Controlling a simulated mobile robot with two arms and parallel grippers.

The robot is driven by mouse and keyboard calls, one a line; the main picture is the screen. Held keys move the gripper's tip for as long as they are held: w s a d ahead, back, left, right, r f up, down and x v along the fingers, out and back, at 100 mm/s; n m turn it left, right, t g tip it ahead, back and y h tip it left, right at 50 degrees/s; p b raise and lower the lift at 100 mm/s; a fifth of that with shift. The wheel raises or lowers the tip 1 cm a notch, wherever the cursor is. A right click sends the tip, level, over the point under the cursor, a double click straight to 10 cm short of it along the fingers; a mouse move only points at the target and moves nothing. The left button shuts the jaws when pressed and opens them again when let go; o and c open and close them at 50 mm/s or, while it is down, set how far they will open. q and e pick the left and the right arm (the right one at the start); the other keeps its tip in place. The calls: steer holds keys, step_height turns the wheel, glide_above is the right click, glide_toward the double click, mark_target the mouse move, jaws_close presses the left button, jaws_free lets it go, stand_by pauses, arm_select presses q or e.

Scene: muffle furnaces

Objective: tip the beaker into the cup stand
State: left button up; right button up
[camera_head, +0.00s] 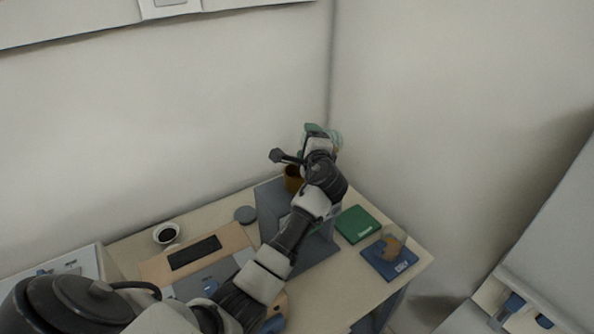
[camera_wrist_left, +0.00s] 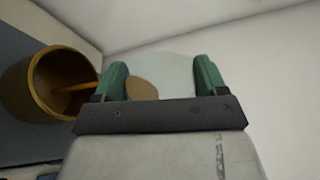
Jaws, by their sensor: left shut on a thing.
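My left gripper (camera_head: 324,134) is raised near the back corner of the table, its green fingers closed on a clear beaker (camera_head: 337,140). In the left wrist view the beaker (camera_wrist_left: 168,70) sits between both fingers, with a tan patch low inside it. An open brown cup (camera_head: 292,179), apparently the cup stand, is just left of and below the gripper, partly hidden by my arm. I cannot tell how far the beaker is tilted. My right gripper is out of view.
A second clear vessel with orange contents (camera_head: 393,240) stands on a blue book (camera_head: 378,262). A green book (camera_head: 356,225) lies beside it. Walls close off the back corner.

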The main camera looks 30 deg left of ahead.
arm_select(q)
steer(key=shift+s+n+b, duration=0.1)
steer(key=shift+n+b, duration=0.2)
steer(key=shift+b, duration=0.25)
stand_by(0.6)
steer(key=shift+a+n+b, duration=0.1)
steer(key=shift+n+b, duration=0.2)
steer(key=shift+b, duration=0.3)
steer(key=shift+s, duration=0.1)
steer(key=shift+s+n+t+b, duration=0.1)
steer(key=shift+n+t+b, duration=0.25)
steer(key=shift+b, duration=0.3)
steer(key=shift+a+n, duration=0.1)
steer(key=shift+n, duration=0.15)
steer(key=shift+r, duration=0.1)
